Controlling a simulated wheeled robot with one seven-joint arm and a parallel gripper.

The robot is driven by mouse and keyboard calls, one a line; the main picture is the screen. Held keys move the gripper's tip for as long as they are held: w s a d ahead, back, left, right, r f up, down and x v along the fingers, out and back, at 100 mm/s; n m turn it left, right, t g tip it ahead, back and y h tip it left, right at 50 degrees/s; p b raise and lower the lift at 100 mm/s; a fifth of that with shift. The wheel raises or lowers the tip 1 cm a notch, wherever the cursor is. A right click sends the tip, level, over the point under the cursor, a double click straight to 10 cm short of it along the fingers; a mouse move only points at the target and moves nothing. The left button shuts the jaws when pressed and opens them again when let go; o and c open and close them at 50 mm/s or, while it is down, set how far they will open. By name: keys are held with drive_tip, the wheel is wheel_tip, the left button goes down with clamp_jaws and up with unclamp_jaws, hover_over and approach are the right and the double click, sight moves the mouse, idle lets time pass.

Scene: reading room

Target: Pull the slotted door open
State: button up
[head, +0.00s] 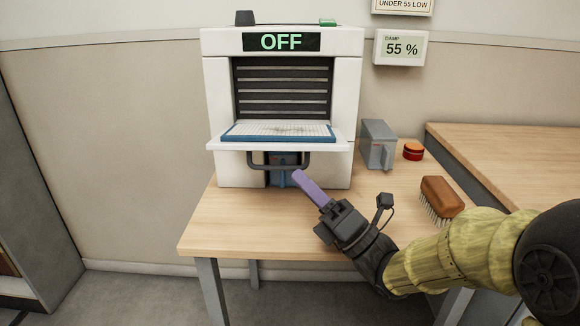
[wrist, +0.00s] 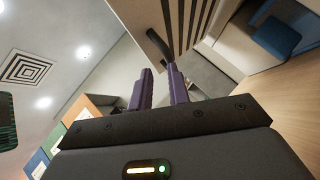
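The white machine (head: 214,90) with an "OFF" display stands on a wooden table. Its slotted door (head: 278,144) stands out from the front, roughly level, and the dark-slatted opening above it is exposed. The slots show on the door's face in the wrist view (wrist: 181,20). A dark bar handle (head: 262,167) hangs below the door's front edge; it also shows in the wrist view (wrist: 157,44). My gripper (head: 297,174) has purple fingers, with tips by the handle's right end. A narrow empty gap shows between the fingers (wrist: 158,70); whether they touch the handle is unclear.
A blue-rimmed mesh tray (head: 230,138) lies above the door. A blue object (head: 283,174) sits in the lower recess. A grey box (head: 376,145), red tin (head: 413,151) and brown brush (head: 441,195) stand right of the machine. The table's front left (head: 225,225) is clear.

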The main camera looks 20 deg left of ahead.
drive_tip(key=shift+d+f, duration=0.2)
drive_tip(key=shift+d, duration=0.1)
drive_tip(key=shift+f, duration=0.1)
